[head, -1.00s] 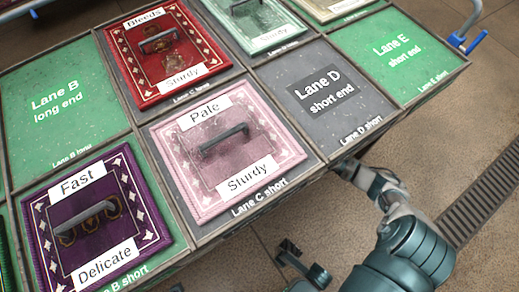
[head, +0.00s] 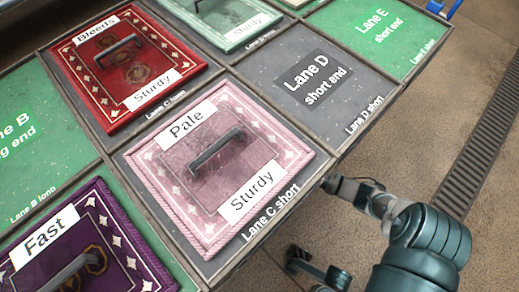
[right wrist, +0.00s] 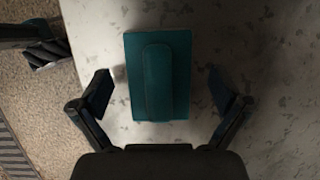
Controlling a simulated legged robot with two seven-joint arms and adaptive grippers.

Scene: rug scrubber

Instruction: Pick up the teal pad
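The teal pad (right wrist: 158,75) lies on a pale speckled surface (right wrist: 270,60) in the right wrist view. It is a flat rectangle with a raised rounded grip running down its middle. My right gripper (right wrist: 161,89) is open, with one dark finger on each side of the pad. Gaps show between both fingers and the pad, and nothing is held. The pad does not show in the head view. My left gripper is not in view.
The head view shows a bench of framed lanes. A pink rug (head: 255,135) marked Pale, Sturdy, a red rug (head: 75,62) and a purple rug (head: 122,238) lie in them, each with a dark handle. A floor grate (head: 485,150) runs at right.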

